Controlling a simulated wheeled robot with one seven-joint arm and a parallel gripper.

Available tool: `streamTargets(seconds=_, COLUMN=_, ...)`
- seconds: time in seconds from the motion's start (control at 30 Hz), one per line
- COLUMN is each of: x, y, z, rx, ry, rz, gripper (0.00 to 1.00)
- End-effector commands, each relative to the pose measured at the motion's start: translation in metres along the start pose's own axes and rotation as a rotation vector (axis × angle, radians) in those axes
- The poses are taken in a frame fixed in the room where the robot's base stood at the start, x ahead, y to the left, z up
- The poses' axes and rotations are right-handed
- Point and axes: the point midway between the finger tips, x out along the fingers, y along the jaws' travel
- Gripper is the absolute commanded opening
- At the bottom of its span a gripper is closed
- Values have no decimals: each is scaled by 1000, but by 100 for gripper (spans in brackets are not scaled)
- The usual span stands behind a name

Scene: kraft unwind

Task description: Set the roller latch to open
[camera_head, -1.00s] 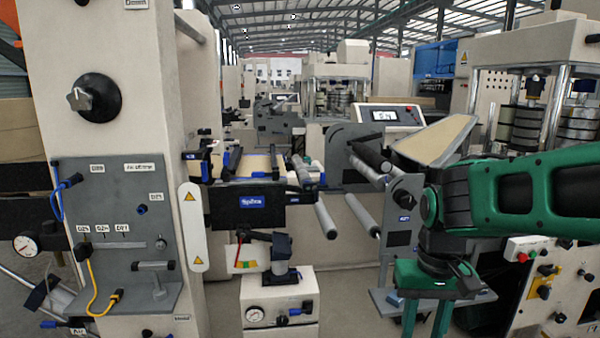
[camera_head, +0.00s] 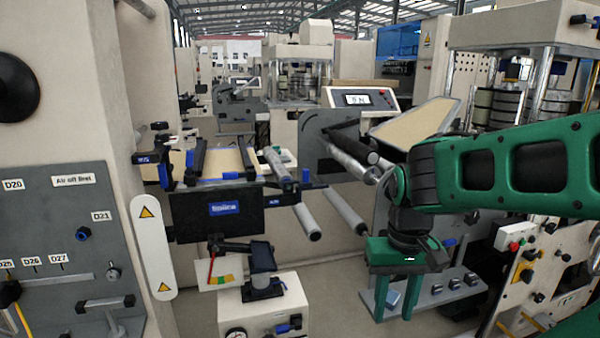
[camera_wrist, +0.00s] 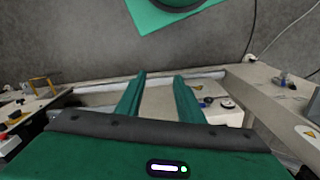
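My gripper (camera_head: 394,302) hangs below the green arm on the right of the head view, fingers pointing down. In the wrist view my gripper (camera_wrist: 159,78) shows two green fingers apart with nothing between them. The rollers (camera_head: 350,158) are left of the arm, beside a grey side plate (camera_head: 318,143). I cannot tell for sure which part is the roller latch. A small dark and blue fitting (camera_head: 306,178) sits at the near end of a roller by the splice table (camera_head: 222,212), apart from my gripper.
A grey panel (camera_head: 60,215) with knobs and a white warning plate (camera_head: 153,245) stand at the left. A small cream box with a gauge (camera_head: 262,310) stands below the splice table. Machines with red and yellow controls (camera_head: 520,255) are at the right. Floor shows in the middle.

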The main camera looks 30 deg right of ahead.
Motion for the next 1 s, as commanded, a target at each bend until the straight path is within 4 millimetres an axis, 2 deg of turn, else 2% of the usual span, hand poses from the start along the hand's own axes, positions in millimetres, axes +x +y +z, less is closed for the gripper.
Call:
streamTargets(seconds=0.07, x=-1, y=1, z=-5, rx=-4, ry=38, rz=-6, gripper=34)
streamTargets(seconds=0.17, x=3, y=-7, z=-32, rx=-33, ry=112, rz=-8, gripper=34)
streamTargets(seconds=0.27, x=6, y=-20, z=-75, rx=-80, ry=235, rz=-16, gripper=34)
streamTargets(seconds=0.3, x=7, y=-26, z=-95, rx=-101, ry=293, rz=-21, gripper=34)
streamTargets(seconds=0.47, x=1, y=-55, z=-172, rx=-176, ry=537, rz=-51, gripper=34)
streamTargets(seconds=0.6, x=-12, y=-82, z=-232, rx=-225, ry=750, rz=-85, gripper=34)
streamTargets(seconds=0.7, x=-26, y=-100, z=-268, rx=-248, ry=901, rz=-110, gripper=34)
streamTargets(seconds=0.9, x=-61, y=-131, z=-324, rx=-262, ry=1202, rz=-161, gripper=34)
streamTargets(seconds=1.0, x=-79, y=-140, z=-341, rx=-254, ry=1335, rz=-181, gripper=34)
